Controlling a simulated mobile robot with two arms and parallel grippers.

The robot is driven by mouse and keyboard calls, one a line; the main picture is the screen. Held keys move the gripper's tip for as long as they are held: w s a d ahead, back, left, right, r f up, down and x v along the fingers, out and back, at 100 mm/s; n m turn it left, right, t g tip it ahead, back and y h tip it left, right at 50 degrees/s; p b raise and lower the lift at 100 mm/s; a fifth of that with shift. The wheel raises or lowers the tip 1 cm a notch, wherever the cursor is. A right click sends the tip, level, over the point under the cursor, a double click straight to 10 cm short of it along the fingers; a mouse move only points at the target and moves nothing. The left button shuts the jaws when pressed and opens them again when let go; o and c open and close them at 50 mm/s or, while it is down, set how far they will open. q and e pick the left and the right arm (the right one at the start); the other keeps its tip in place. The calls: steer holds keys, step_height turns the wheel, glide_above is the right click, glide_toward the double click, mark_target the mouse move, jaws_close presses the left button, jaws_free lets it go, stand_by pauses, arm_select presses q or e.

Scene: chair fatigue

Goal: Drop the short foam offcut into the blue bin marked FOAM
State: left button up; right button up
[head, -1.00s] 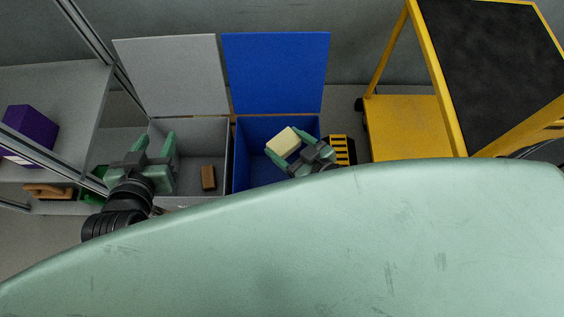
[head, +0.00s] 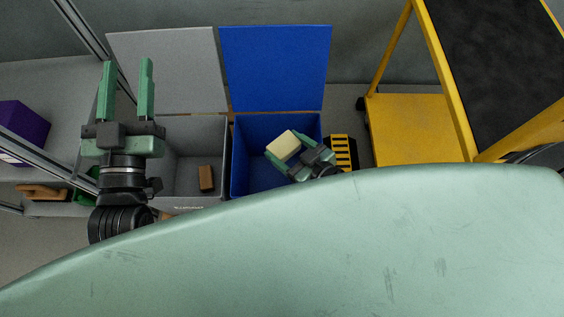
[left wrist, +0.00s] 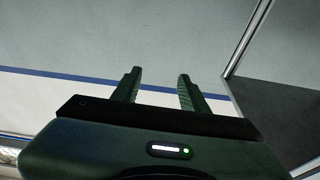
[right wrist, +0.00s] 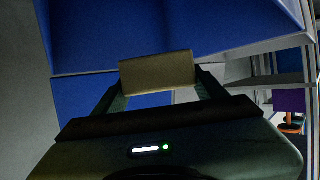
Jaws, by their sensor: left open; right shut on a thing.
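The short foam offcut (head: 283,145) is a pale cream block. My right gripper (head: 294,155) is shut on it and holds it over the open blue bin (head: 240,165). In the right wrist view the offcut (right wrist: 157,73) lies across the fingertips, with blue bin surfaces beyond it. The blue bin's lid (head: 274,68) stands up at the back. No marking on the blue bin is readable. My left gripper (head: 127,77) is open and empty, in front of the grey lid; in the left wrist view its fingers (left wrist: 158,88) are apart with nothing between them.
A grey bin (head: 185,180) with a raised grey lid (head: 180,75) stands left of the blue bin and holds a brown block (head: 206,178). A yellow cart (head: 412,125) is at the right. Shelving with a purple box (head: 22,128) is at the left.

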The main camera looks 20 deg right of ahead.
steer(key=shift+f+b, duration=0.55)
steer(key=shift+f, duration=0.15)
arm_select(q)
steer(key=s+r+t+h, duration=0.1)
steer(key=s+r+t, duration=0.2)
steer(key=r, duration=0.3)
steer(key=shift+r+t+h, duration=0.15)
steer(key=shift+t+h, duration=0.15)
steer(key=shift+t, duration=0.2)
arm_select(e)
steer(key=shift+f, duration=0.1)
steer(key=o, duration=1.4)
steer(key=v, duration=0.7)
steer(key=shift+s+d, duration=0.15)
steer(key=shift+s, duration=0.15)
arm_select(q)
steer(key=shift+w+d+f+g, duration=0.1)
steer(key=shift+w+f+g, duration=0.3)
steer(key=shift+f, duration=0.2)
steer(key=shift+w+f+g, duration=0.35)
steer(key=shift+f+g, duration=0.05)
steer(key=shift+f, duration=0.15)
arm_select(e)
steer(key=shift+s, duration=0.1)
